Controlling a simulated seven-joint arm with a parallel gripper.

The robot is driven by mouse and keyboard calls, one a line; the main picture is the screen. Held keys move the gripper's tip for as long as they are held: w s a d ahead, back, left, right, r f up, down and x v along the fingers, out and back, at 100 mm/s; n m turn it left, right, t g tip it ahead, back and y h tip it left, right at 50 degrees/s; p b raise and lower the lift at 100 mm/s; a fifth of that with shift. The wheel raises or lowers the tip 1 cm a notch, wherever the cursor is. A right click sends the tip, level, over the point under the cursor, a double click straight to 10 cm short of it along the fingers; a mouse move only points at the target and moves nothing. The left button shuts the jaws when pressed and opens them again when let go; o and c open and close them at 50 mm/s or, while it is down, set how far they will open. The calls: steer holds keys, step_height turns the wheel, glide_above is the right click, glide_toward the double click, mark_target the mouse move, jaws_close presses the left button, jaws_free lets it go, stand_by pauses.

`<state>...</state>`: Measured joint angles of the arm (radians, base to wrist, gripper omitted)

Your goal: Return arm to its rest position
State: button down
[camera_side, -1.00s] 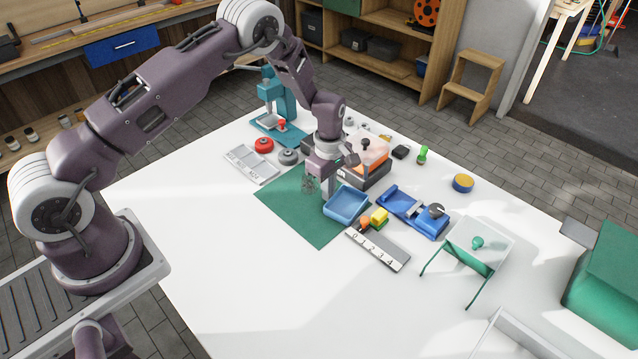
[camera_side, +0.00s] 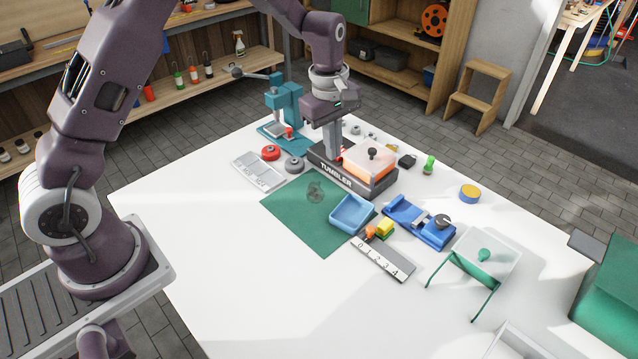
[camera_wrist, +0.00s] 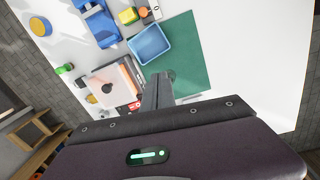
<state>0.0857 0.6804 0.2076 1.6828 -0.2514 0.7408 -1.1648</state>
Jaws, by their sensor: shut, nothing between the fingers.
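My gripper (camera_side: 334,152) is shut and empty, pointing down above the white table (camera_side: 215,240). In the side view it is in front of the back part of the black TUMBLER box (camera_side: 345,178), and its fingers hide part of that box. In the wrist view my gripper (camera_wrist: 158,92) points toward the table, its fingers together. The green mat (camera_side: 300,225) lies to the front, with a small dark grey thing (camera_side: 315,191) on it that is too small to make out.
A blue tray (camera_side: 352,213) sits on the mat's right edge. A teal press (camera_side: 284,100) stands at the back left. A blue fixture (camera_side: 420,222), a numbered strip (camera_side: 385,260) and a clear stand with green legs (camera_side: 487,250) are to the right. The front left table is clear.

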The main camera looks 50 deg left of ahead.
steer(key=s+d+r+m+t, duration=0.2)
steer(key=s+r+m, duration=0.6)
steer(key=s+r, duration=0.75)
steer(key=s+r+m+t, duration=0.2)
steer(key=s+m, duration=0.6)
steer(key=s, duration=0.6)
steer(key=shift+s+a+r+t, duration=0.2)
steer(key=shift+s+a+t, duration=0.15)
steer(key=shift+s+t, duration=0.05)
